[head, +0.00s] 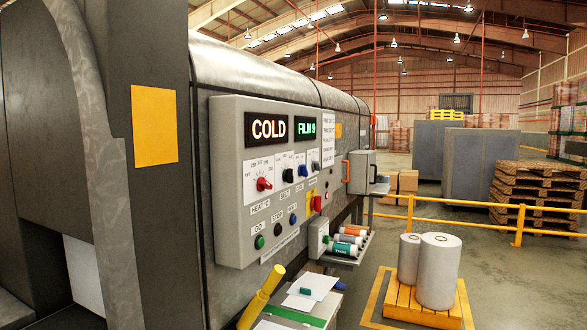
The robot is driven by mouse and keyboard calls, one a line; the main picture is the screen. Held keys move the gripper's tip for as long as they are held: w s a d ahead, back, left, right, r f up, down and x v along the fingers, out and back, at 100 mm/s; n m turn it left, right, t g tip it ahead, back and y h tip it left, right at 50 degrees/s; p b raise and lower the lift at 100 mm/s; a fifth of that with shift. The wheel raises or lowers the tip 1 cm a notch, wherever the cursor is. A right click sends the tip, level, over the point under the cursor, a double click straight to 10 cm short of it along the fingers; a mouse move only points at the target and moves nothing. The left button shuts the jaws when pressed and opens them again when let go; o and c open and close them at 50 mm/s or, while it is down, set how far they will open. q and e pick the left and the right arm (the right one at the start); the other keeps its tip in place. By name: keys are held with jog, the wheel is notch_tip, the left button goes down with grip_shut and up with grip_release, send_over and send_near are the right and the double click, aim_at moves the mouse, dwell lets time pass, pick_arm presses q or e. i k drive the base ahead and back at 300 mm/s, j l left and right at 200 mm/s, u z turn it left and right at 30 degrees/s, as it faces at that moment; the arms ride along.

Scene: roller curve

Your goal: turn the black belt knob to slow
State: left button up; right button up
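The black belt knob (288,175) sits on the grey control panel (228,215) of a large grey machine, just right of the red heat knob (263,184). It has a white scale plate behind it and a label below. Its scale words and pointer direction are too small to read. Neither of my grippers is in view.
Green, black and blue buttons line the panel's lower part, with a red button (316,203) further right. Below are a yellow bar (260,298), papers (313,287) and a shelf of rolls (347,240). A yellow pallet (400,299) with grey rolls and a yellow railing (470,205) stand right.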

aim_at(288, 174)
jog(key=i+l, duration=0.75)
jog(key=l+z, duration=0.05)
jog(key=l, duration=0.05)
